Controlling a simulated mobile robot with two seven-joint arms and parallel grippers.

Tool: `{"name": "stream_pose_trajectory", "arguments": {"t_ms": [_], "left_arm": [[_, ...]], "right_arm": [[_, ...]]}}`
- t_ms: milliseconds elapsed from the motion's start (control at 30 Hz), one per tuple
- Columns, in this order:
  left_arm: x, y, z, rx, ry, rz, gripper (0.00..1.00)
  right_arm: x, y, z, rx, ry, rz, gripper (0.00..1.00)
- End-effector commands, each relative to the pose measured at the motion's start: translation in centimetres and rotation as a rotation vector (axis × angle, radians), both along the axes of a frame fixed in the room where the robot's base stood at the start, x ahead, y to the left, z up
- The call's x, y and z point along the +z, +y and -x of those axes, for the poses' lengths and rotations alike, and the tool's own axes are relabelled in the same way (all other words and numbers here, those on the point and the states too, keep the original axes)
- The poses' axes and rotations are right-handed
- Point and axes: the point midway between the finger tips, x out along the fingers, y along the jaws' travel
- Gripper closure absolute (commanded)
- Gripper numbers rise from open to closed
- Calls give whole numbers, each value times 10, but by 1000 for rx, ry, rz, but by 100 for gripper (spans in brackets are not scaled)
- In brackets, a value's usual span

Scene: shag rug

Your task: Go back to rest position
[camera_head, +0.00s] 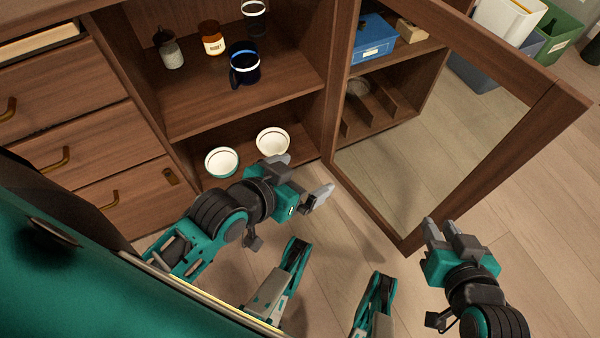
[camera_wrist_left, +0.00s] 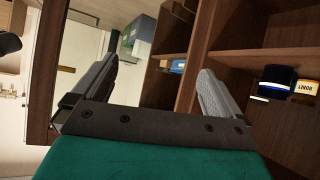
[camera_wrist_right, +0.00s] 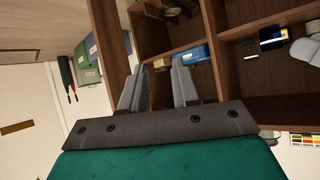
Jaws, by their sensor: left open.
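My left gripper (camera_head: 299,178) is in front of the cabinet's lower opening, a little right of two white bowls. Its fingers are wide apart and nothing is between them; the gap also shows in the left wrist view (camera_wrist_left: 158,75). My right gripper (camera_head: 447,228) is at the right, near the lower corner of the open glass door. In the right wrist view (camera_wrist_right: 159,72) its fingers are apart by a smaller gap and empty. Neither gripper is seen holding anything.
The wooden cabinet (camera_head: 235,108) holds bowls (camera_head: 221,162) (camera_head: 272,142), a dark blue mug (camera_head: 244,66), jars and a blue box (camera_head: 373,38). Bins (camera_head: 505,22) stand at the back right. The wooden floor at the right is clear.

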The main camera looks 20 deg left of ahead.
Motion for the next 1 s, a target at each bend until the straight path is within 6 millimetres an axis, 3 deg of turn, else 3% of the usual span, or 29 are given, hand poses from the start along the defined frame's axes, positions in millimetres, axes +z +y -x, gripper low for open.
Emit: {"name": "stream_pose_trajectory", "arguments": {"t_ms": [133,233,700,1000], "left_arm": [[2,0,0,-1,0,-3,0],[12,2,0,2,0,-8,0],[109,31,12,51,2,-63,0],[143,44,21,69,0,-89,0]], "right_arm": [[2,0,-1,0,-1,0,70],[15,0,-1,-1,-3,1,70],[110,-31,11,-54,-1,58,70],[144,-45,20,-73,-3,83,70]]}}
